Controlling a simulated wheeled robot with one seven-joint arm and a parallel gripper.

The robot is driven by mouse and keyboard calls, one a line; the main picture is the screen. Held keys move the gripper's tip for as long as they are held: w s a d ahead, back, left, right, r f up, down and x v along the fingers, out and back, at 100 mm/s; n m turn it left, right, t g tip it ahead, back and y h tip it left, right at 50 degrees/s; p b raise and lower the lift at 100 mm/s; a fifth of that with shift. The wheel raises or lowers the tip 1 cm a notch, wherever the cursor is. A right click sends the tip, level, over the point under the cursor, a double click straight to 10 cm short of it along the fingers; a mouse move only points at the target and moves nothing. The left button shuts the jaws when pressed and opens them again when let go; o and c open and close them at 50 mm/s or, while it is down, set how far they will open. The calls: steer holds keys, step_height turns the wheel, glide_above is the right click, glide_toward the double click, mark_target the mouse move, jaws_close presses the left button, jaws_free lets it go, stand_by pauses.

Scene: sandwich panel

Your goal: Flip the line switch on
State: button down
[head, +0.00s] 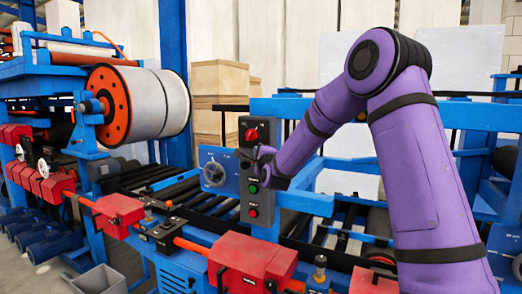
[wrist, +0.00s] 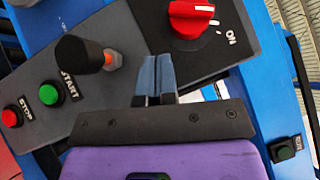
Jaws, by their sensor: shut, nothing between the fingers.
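A grey control panel (head: 245,205) carries a red rotary knob (head: 252,134) on a black plate near its top. In the wrist view the red knob (wrist: 193,17) sits at upper right, with a white "ON" label (wrist: 231,36) beside it. A white mark shows on the knob, but its exact setting is hard to tell. My gripper (head: 256,160) is in front of the panel, below the knob. In the wrist view my gripper (wrist: 157,62) is shut and empty, its blue-grey fingertips below and left of the knob, seemingly apart from it.
A black-tipped lever (wrist: 80,52) with an orange base stands left of the fingers. A green START button (wrist: 48,95) and a red STOP button (wrist: 10,117) are farther left. Blue rails and rollers surround the panel; a large roll (head: 160,103) hangs at left.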

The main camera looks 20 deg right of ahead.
steer(key=f+v, duration=0.1)
steer(key=v, duration=0.9)
steer(key=shift+f, duration=0.35)
steer(key=shift+w+a, duration=0.1)
steer(key=shift+a, duration=0.05)
